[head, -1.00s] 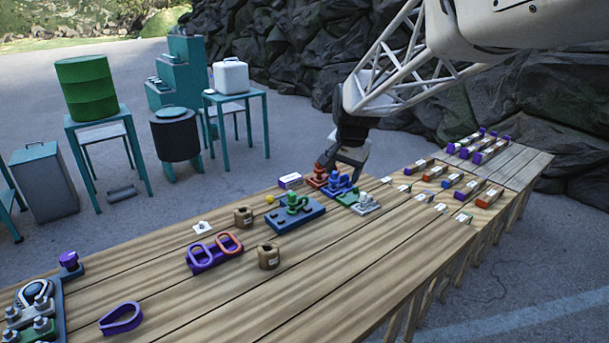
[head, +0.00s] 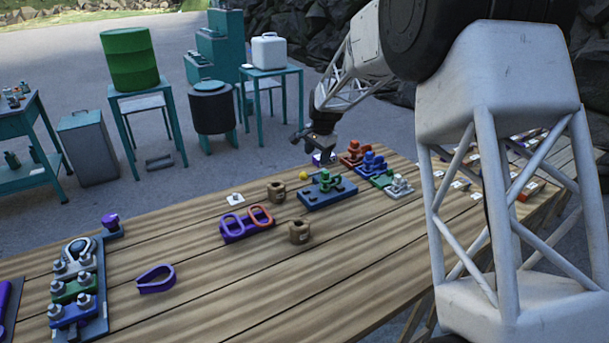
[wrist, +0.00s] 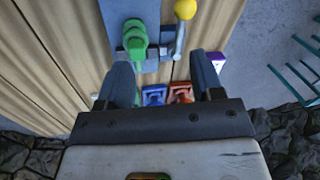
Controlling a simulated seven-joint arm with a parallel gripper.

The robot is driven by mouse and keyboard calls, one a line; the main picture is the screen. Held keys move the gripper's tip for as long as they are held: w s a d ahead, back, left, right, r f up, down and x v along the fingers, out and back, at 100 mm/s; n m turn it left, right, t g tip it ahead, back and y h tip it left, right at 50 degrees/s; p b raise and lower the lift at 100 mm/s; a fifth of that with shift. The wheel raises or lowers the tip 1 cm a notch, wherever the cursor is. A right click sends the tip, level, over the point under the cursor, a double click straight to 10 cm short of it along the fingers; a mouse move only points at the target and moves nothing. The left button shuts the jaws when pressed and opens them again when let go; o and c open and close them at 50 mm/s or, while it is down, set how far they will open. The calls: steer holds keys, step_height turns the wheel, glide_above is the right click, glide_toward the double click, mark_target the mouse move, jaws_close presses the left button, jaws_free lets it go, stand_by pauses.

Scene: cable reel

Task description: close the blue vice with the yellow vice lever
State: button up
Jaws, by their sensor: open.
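The blue vice (head: 328,198) is a blue base plate with a green clamp part on top, on the table in the head view. In the wrist view its base (wrist: 115,18) shows at the top, with the green part (wrist: 135,36) on it. The yellow vice lever (head: 304,175) shows as a yellow ball at the vice's back left. In the wrist view the yellow ball (wrist: 185,9) tops a grey rod beside the green part. My gripper (head: 320,150) is open and empty, behind the vice and apart from the ball. Its two fingers (wrist: 160,68) show in the wrist view.
Red (head: 354,157), blue (head: 371,163) and white (head: 398,187) clamp pieces stand right of the vice. A white-and-purple box (head: 323,159) sits under my gripper.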

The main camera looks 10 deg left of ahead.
mark_target(304, 174)
steer(key=w+a+f, duration=0.1)
steer(key=a, duration=0.1)
steer(key=w+a+f, duration=0.1)
steer(key=a+f, duration=0.1)
steer(key=shift+w+f, duration=0.15)
steer(key=shift+f, duration=0.15)
steer(key=shift+w+a+f, duration=0.15)
steer(key=shift+a+f, duration=0.05)
steer(key=shift+f, duration=1)
steer(key=shift+w+a+f, duration=0.1)
steer(key=shift+a+f, duration=0.05)
steer(key=shift+f, duration=1.1)
steer(key=shift+w+a+f, duration=0.15)
steer(key=shift+a+f, duration=0.05)
steer(key=shift+f, duration=1)
jaws_close()
